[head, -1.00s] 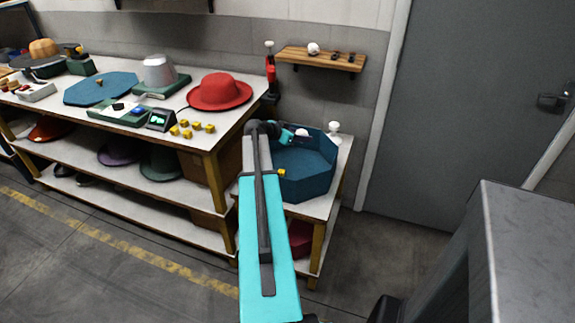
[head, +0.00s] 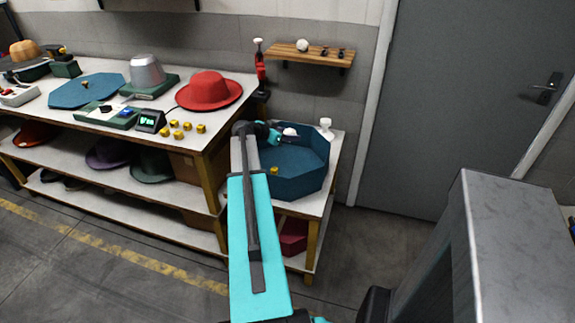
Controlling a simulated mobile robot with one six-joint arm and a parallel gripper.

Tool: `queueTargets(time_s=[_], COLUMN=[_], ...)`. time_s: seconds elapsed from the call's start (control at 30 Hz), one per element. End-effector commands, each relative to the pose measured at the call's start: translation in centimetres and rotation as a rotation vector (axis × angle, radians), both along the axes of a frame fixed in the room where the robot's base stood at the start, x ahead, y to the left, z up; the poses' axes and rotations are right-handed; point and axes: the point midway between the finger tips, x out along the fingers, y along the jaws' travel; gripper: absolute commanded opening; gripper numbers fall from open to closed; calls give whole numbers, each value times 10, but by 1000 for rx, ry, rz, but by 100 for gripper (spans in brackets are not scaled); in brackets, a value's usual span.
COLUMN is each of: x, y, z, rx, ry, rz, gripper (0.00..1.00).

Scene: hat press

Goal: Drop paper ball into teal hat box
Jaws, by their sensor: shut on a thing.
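The teal hat box (head: 307,176) is an open octagonal box on the small side table, right of the long workbench. My gripper (head: 283,134) is at its back left part, over or inside the opening. It is shut on a small white thing, which looks like the paper ball (head: 291,131). The fingers are small in view, and the height of the ball against the rim is hard to tell. A small yellow cube (head: 274,170) shows in the box near its front left. My arm hides the box's left side.
The teal octagonal lid (head: 84,91), a red hat (head: 209,91) and several yellow cubes stand on the workbench (head: 185,148). A white stand (head: 326,124) is behind the box. A wooden shelf (head: 310,55) with a white ball (head: 302,45) hangs above. A grey door is at right.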

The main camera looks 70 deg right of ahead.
Motion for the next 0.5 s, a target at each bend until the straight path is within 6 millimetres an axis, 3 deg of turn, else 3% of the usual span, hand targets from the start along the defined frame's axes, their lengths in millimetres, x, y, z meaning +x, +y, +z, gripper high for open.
queueTargets(time_s=[0.5], x=[-1], y=[-1], z=[-41], rx=[1], ry=[1], rz=[0], gripper=[23])
